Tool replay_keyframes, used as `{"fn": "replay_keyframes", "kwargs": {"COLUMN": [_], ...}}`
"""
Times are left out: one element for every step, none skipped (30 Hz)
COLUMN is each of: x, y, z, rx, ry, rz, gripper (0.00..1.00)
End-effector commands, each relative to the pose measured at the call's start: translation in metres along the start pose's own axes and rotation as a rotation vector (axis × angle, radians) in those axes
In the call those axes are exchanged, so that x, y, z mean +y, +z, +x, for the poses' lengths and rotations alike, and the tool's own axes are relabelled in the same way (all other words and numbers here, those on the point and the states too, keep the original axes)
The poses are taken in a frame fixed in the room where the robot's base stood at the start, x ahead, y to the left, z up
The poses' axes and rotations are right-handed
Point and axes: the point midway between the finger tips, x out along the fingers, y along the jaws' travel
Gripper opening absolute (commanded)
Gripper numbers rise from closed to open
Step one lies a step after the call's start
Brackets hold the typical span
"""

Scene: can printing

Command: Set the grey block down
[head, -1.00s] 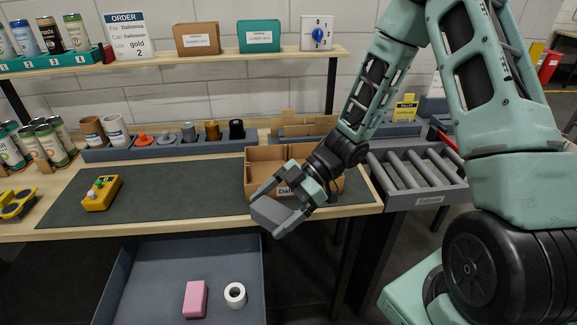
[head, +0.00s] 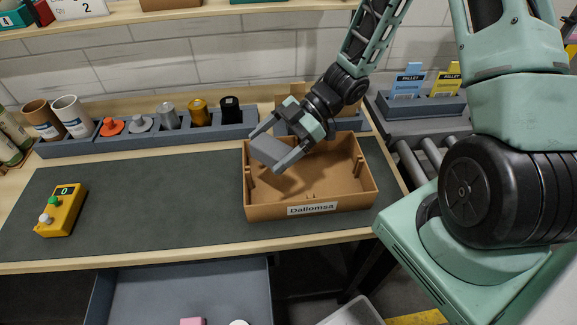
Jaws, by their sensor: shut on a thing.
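The grey block (head: 270,152) is between the two fingers of my gripper (head: 276,152), which is shut on it. In the head view my gripper holds the block tilted, over the left part of an open brown cardboard box (head: 345,204) labelled "Dallomsa". The box stands on the dark mat (head: 150,205) at the right end of the bench. The block appears above the box floor; its exact height is hard to tell. The fingers hide part of the block's sides.
A yellow device (head: 62,212) with buttons sits on the mat's left. A grey rack (head: 150,137) of stamps and cups runs along the back. An open drawer (head: 185,292) is below the bench edge. Rollers (head: 415,165) lie to the right. The mat's middle is clear.

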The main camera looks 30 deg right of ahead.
Motion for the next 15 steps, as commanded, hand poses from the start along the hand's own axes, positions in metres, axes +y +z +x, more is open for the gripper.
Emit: {"fn": "replay_keyframes", "kwargs": {"x": [-0.001, -0.001, -0.001, -0.001, -0.001, -0.001, -0.001, -0.001, -0.001, 0.0, 0.0, -0.001, -0.001, -0.001, -0.001], "y": [0.008, 0.012, 0.018, 0.022, 0.025, 0.029, 0.032, 0.034, 0.036, 0.038, 0.039, 0.042, 0.044, 0.047, 0.051], "z": [0.005, 0.007, 0.01, 0.012, 0.014, 0.017, 0.018, 0.019, 0.02, 0.021, 0.022, 0.023, 0.025, 0.026, 0.029], "rx": [0.004, 0.004, 0.003, 0.004, 0.004, 0.003, 0.002, 0.002, 0.002, 0.002, 0.002, 0.002, 0.003, 0.002, 0.003], "ry": [-0.002, -0.002, -0.001, -0.001, -0.001, -0.001, -0.001, 0.0, -0.001, 0.0, 0.0, -0.001, -0.001, -0.001, 0.0], "rz": [0.006, 0.006, 0.006, 0.006, 0.005, 0.004, 0.004, 0.003, 0.002, 0.001, 0.001, 0.002, 0.003, 0.004, 0.004], "gripper": [0.7, 0.7, 0.7, 0.7, 0.7, 0.7, 0.7, 0.7, 0.7, 0.7, 0.7, 0.7, 0.7, 0.7, 0.7]}}
